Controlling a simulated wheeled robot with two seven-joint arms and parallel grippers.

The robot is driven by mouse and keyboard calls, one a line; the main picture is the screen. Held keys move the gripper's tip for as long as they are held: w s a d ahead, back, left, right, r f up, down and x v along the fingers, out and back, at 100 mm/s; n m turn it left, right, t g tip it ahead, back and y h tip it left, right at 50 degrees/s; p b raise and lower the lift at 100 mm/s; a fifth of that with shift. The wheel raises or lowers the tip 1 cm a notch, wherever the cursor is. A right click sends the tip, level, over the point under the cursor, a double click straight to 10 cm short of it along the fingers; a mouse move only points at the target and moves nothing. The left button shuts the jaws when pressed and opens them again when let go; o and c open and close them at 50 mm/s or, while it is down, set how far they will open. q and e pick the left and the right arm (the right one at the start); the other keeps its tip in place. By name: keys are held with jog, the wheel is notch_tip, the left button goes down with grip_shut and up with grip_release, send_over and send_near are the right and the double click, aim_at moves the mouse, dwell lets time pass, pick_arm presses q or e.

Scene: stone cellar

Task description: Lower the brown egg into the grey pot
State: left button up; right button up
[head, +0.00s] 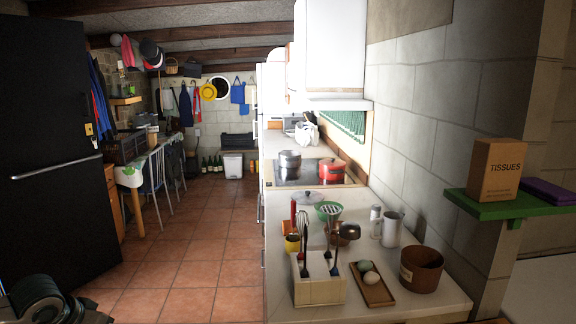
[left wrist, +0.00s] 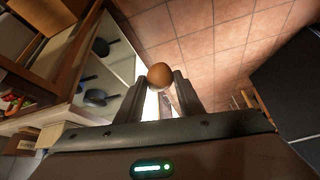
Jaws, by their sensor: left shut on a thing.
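My left gripper (left wrist: 162,79) is shut on the brown egg (left wrist: 160,74) in the left wrist view. The egg sits between the fingertips, with tiled floor behind it. The grey pot (head: 289,160) stands upright on the dark stove top in the head view, left of a red pot. I cannot tell whether its top is open. The pot does not clearly show in the left wrist view, so its distance from the egg cannot be told. My right gripper is in neither view.
On the near counter stand a pale utensil box (head: 319,289) with tall tools, a wooden tray (head: 385,300) with two pale eggs, a brown tub (head: 421,270), a mug (head: 392,230) and a glass lid (head: 309,198). Tiled floor (head: 205,245) is open left of the counter.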

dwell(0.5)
pick_arm(q)
jog(key=s+d+f, duration=0.2)
jog(key=s+d, duration=0.1)
jog(key=d, duration=0.4)
jog(key=s+d+f+n, duration=0.1)
jog(key=s+d+f, duration=0.2)
jog(key=d, duration=0.4)
jog(key=s+d+f, duration=0.2)
jog(key=s+d, duration=0.1)
jog(key=d, duration=0.4)
jog(key=shift+s+f+n+y, duration=0.2)
jog(key=shift+s+n+y, duration=0.1)
jog(key=shift+s+y, duration=0.1)
